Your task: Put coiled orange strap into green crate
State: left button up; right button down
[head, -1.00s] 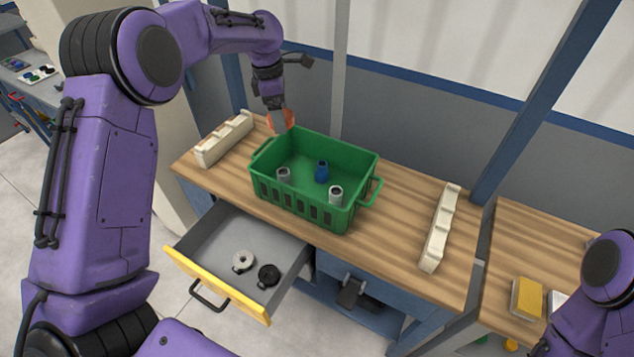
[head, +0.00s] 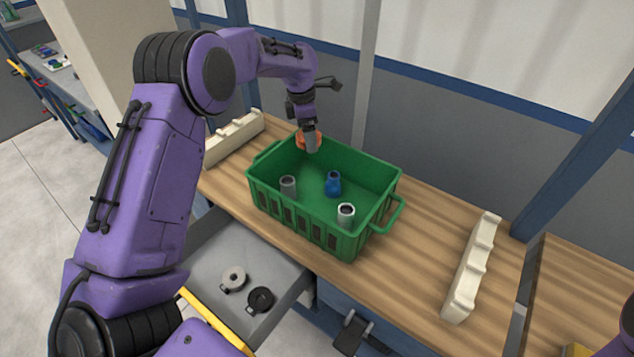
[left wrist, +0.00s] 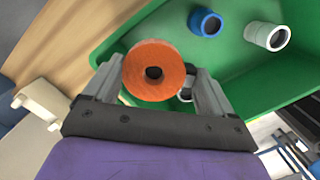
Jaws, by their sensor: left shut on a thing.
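The coiled orange strap (left wrist: 152,72) is a round orange roll with a dark centre. My left gripper (left wrist: 155,84) is shut on it, one finger on each side. In the head view, the orange strap (head: 302,138) shows partly behind my left gripper (head: 311,143), at the far left end of the green crate (head: 292,222). In the left wrist view the strap overlaps the edge of the green crate (left wrist: 135,38). I cannot tell its exact height above the crate floor. My right gripper is not in view.
White notched racks lie left (head: 236,134) and right (head: 472,268) on the wooden table.

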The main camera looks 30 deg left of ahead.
aim_at(311, 177)
pick_arm(q)
notch_tip(311, 177, down, 13)
jog(key=shift+r+p, duration=0.1)
jog(key=shift+p, duration=0.4)
jog(key=shift+s, duration=0.1)
jog(key=o, duration=0.9)
jog(key=r, duration=0.8)
jog(key=s+a+r+b, duration=0.1)
jog(key=r, duration=0.3)
jog(key=shift+a, duration=0.1)
